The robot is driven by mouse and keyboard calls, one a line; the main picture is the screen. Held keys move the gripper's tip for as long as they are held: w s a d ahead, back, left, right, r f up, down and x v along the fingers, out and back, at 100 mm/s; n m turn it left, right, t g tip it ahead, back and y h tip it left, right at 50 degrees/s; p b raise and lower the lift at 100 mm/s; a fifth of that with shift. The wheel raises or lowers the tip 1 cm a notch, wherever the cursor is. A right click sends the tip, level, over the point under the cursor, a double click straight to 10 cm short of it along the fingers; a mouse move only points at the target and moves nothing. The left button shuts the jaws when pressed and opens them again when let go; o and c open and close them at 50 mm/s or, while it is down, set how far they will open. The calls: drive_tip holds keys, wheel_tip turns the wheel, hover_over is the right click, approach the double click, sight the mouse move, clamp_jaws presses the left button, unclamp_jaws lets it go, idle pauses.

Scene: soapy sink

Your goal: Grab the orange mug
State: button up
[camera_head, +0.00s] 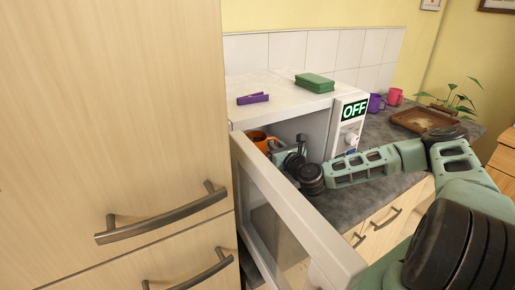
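The orange mug (258,137) is inside the white microwave (285,106), near the left of its opening. Its upper part shows; the lower part is hidden behind the open door (292,210) and my gripper. My gripper (281,153) reaches into the opening from the right, its dark fingers just right of and close to the mug. The fingers are small and partly hidden, so I cannot tell whether they are open or shut, or touch the mug.
The microwave door stands open toward me, below and left of my arm. A green box (315,83) and a purple item (252,98) lie on top. Purple (376,103) and pink (395,96) mugs, a brown tray (425,121) and a plant (455,97) stand right. Tall cabinets (110,110) fill the left.

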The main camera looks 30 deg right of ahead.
clamp_jaws()
drive_tip(key=shift+r, duration=0.2)
